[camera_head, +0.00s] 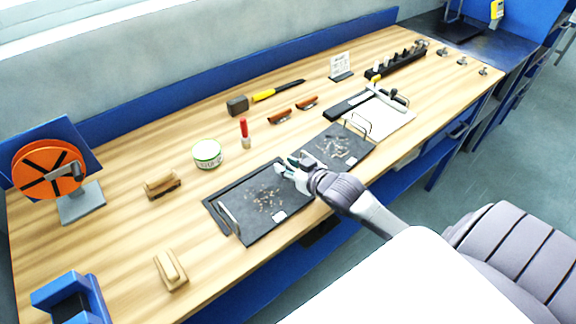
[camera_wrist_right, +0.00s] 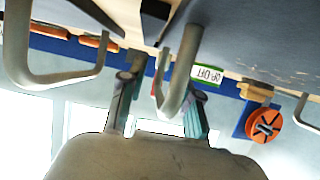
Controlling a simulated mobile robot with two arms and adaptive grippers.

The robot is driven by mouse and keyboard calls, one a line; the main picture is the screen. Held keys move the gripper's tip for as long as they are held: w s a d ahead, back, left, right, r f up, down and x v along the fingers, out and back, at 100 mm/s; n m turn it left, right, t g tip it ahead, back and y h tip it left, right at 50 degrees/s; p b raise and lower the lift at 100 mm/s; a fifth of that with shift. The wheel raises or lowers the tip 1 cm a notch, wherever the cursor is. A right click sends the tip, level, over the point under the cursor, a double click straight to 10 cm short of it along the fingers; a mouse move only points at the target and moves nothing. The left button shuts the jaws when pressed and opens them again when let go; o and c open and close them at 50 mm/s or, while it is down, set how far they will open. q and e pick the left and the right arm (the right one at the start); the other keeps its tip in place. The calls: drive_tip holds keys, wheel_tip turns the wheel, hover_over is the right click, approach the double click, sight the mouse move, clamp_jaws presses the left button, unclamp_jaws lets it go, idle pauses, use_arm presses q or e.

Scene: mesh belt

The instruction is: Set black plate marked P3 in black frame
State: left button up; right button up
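A black plate (camera_head: 262,204) with metal scraps and a small white label (camera_head: 279,216) lies on the bench at a dark frame (camera_head: 214,211), whose edge shows at its left; the label is too small to read. The plate's left wire handle (camera_head: 229,221) shows clearly. My right gripper (camera_head: 291,169) is at the plate's right end. In the right wrist view its fingers (camera_wrist_right: 160,108) are apart, with a grey handle (camera_wrist_right: 190,58) between them; I cannot tell whether they touch it. A second black plate (camera_head: 325,158) with scraps lies to the right. My left gripper is not in view.
A second handle (camera_wrist_right: 58,78) is close to the right gripper. A green-white tub (camera_head: 207,154), red marker (camera_head: 244,130), hammer (camera_head: 262,96), wooden brushes (camera_head: 171,270) and orange reel (camera_head: 40,168) stand around. A pale board (camera_head: 385,122) lies at the right. The left bench front is partly clear.

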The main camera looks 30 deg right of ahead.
drive_tip(key=b+v, duration=0.1)
drive_tip(key=v, duration=1.1)
idle(0.4)
